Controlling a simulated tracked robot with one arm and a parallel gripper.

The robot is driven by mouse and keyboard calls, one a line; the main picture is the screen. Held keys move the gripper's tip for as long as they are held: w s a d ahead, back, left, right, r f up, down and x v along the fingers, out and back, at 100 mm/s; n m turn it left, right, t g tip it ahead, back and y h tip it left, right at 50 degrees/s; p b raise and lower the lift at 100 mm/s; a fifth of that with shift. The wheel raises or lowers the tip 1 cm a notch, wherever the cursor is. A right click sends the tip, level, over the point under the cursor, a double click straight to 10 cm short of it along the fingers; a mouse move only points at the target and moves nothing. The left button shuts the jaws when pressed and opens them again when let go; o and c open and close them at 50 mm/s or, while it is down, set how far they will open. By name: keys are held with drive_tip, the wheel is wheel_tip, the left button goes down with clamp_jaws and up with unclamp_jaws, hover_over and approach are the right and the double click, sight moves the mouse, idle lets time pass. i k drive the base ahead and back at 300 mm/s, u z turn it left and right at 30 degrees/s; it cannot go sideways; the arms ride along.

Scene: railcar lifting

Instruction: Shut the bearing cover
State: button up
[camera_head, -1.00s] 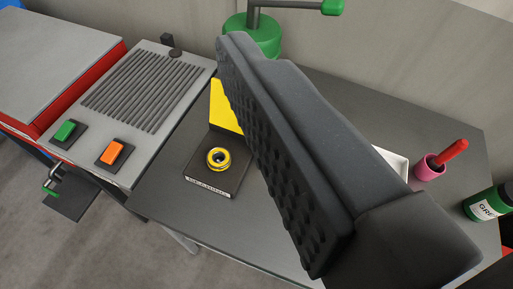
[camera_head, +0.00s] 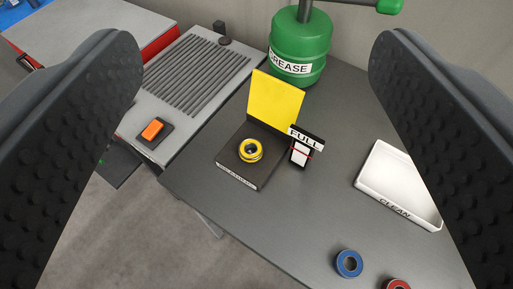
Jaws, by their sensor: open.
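The yellow bearing cover (camera_head: 276,100) stands raised at the back edge of a dark base plate (camera_head: 232,166) on the grey table. A yellow-rimmed bearing (camera_head: 250,150) lies on that plate, in front of the cover. My gripper (camera_head: 255,70) is open, with its two dark, studded fingers wide apart at the left and right of the picture. Nothing is between the fingertips that touches them. The cover and plate show in the gap, farther away than the fingers. The lettering on the plate's front is too small to read surely.
A small gauge marked FULL (camera_head: 302,150) stands right beside the plate. A green grease drum (camera_head: 300,50) is behind the cover. A white CLEAN tray (camera_head: 385,190) and blue (camera_head: 349,263) and red (camera_head: 397,285) bearings are at the right. A grooved bench with an orange switch (camera_head: 153,129) is left.

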sight(275, 102)
drive_tip(key=k, duration=1.2)
drive_tip(key=u, duration=0.25)
drive_tip(key=i, duration=2.1)
drive_tip(key=z, duration=0.25)
